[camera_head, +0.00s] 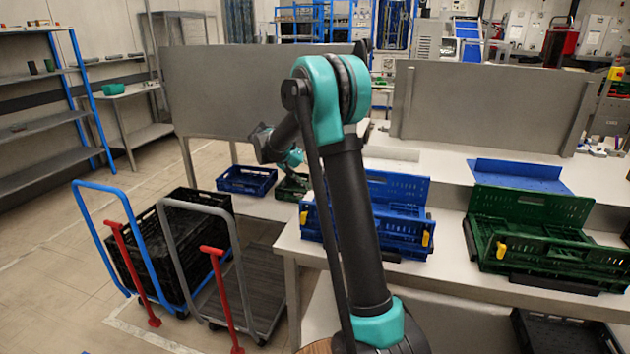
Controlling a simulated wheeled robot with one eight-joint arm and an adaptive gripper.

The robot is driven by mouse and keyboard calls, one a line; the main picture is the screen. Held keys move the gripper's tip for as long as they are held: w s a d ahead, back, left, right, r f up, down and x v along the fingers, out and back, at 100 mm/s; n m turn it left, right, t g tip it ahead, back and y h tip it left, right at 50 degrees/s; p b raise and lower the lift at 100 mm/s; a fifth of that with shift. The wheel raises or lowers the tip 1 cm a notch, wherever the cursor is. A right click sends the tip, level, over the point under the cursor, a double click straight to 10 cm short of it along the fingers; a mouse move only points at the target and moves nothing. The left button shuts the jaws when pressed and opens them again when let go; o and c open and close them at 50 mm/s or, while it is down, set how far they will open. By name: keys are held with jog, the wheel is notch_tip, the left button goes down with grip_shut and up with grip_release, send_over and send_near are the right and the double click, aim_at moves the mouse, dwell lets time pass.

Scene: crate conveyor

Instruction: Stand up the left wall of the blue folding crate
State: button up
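A blue folding crate (408,225) sits on the light work table, behind my arm in the head view. Its back panel (400,187) stands up above the low front part. My upright arm crosses the crate's left-middle part. I cannot tell how the left wall lies. My forearm reaches away to the left of the elbow, with a teal wrist part beyond it. My gripper's fingers do not show; they are hidden or out of view.
A green folding crate (535,247) sits to the right on the same table (440,190). A smaller blue crate (246,180) stands at left. Carts with a black crate (175,240) stand left. Grey panels rise behind.

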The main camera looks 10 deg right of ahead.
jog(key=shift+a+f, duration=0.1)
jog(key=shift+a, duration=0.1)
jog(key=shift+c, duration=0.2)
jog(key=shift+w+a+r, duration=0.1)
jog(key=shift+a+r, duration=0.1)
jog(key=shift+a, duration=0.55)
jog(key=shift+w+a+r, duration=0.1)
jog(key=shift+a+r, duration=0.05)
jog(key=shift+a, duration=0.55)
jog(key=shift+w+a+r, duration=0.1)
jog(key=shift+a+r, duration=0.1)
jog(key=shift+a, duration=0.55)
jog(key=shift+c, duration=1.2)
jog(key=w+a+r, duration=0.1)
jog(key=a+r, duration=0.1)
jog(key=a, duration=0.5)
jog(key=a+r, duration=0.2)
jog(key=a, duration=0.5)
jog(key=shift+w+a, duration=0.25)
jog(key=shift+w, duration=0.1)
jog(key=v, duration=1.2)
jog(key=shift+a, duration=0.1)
